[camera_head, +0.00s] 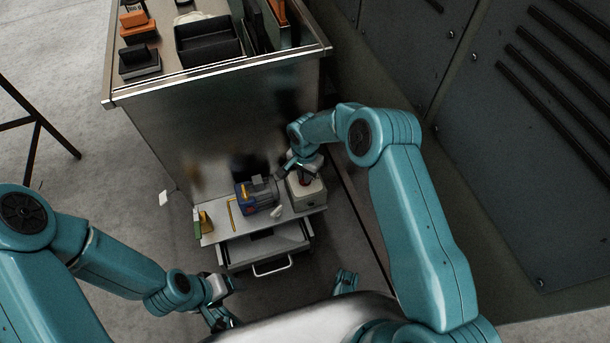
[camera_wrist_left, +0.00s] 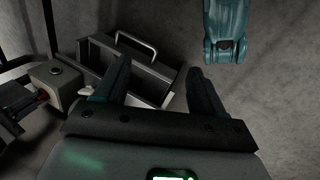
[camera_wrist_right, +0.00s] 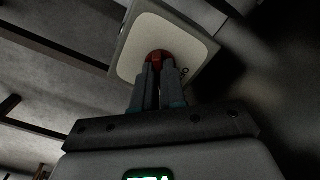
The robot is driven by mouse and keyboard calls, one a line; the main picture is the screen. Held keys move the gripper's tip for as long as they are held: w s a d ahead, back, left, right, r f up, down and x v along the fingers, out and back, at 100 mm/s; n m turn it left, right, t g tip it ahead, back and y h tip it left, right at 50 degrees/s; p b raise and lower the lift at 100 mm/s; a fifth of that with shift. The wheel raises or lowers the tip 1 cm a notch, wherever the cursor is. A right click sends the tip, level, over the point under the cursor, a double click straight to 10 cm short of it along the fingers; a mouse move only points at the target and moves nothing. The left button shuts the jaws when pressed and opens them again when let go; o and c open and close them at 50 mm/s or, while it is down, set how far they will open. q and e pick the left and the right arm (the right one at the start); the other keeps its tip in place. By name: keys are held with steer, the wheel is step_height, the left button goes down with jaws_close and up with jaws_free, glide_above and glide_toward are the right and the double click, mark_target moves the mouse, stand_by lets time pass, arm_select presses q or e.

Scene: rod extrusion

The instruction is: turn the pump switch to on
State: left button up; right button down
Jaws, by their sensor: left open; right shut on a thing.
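The switch box (camera_head: 308,194) is a pale box on the low shelf beside the blue motor-like pump (camera_head: 257,194). In the right wrist view its pale face (camera_wrist_right: 200,48) carries a red knob (camera_wrist_right: 155,56). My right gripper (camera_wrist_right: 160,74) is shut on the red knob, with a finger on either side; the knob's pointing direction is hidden. In the head view my right gripper (camera_head: 304,176) reaches down to the box from above. My left gripper (camera_wrist_left: 158,80) is open and empty, away from the box, low at the front left; the box also shows in the left wrist view (camera_wrist_left: 62,74).
A drawer (camera_head: 262,249) with a pale handle sits under the low shelf. A steel cabinet (camera_head: 215,115) rises behind it, with black and orange items on top. Dark wall panels (camera_head: 500,150) stand at right.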

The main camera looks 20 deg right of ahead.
steer(key=m+b, duration=0.2)
steer(key=m, duration=0.3)
steer(key=shift+f+b, duration=0.1)
steer(key=shift+b, duration=0.2)
steer(key=shift+d+m+b, duration=0.1)
steer(key=shift+m+b, duration=0.4)
steer(key=shift+m, duration=0.8)
steer(key=c, duration=1.2)
jaws_free()
steer(key=shift+r, duration=0.2)
step_height(320, 180, up, 16)
steer(key=p, duration=0.5)
steer(key=shift+p, duration=0.3)
